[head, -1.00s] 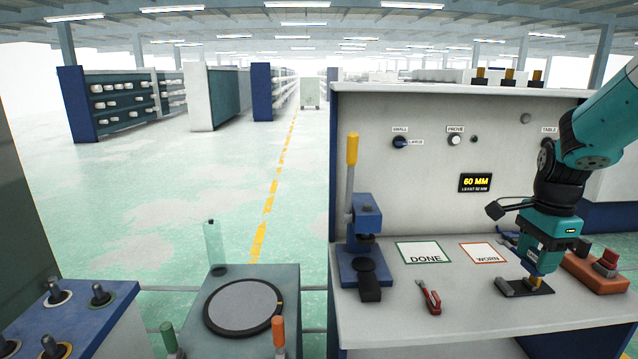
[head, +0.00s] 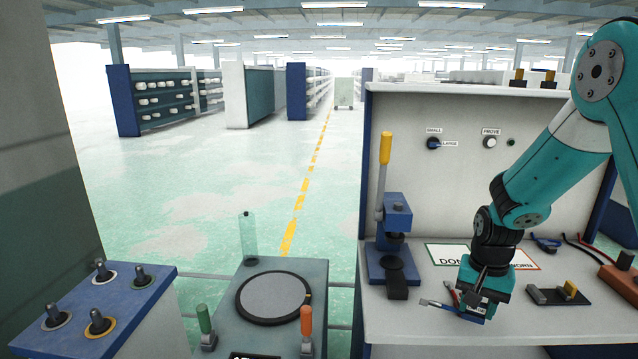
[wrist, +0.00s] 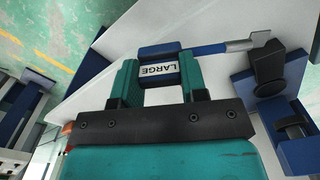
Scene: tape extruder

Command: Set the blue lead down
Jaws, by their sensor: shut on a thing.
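The blue lead (wrist: 210,50) is held crosswise between my gripper's teal fingers (wrist: 160,78) in the wrist view. A block marked LARGE sits between the fingers, and a flat grey lug (wrist: 262,38) is at the lead's free end, pointing right. In the head view my gripper (head: 478,308) is shut on the lead over the front middle of the bench (head: 530,325). The grey lug end (head: 428,303) points left. I cannot tell whether the lead touches the bench top. My gripper hides much of it.
The blue crimp press (head: 393,255) stands left of my gripper. A red-handled tool (head: 452,292) lies close behind it. DONE (head: 445,256) and WORN (head: 527,264) cards are partly hidden behind my arm. A black holder (head: 548,299) with grey and yellow blocks is to the right.

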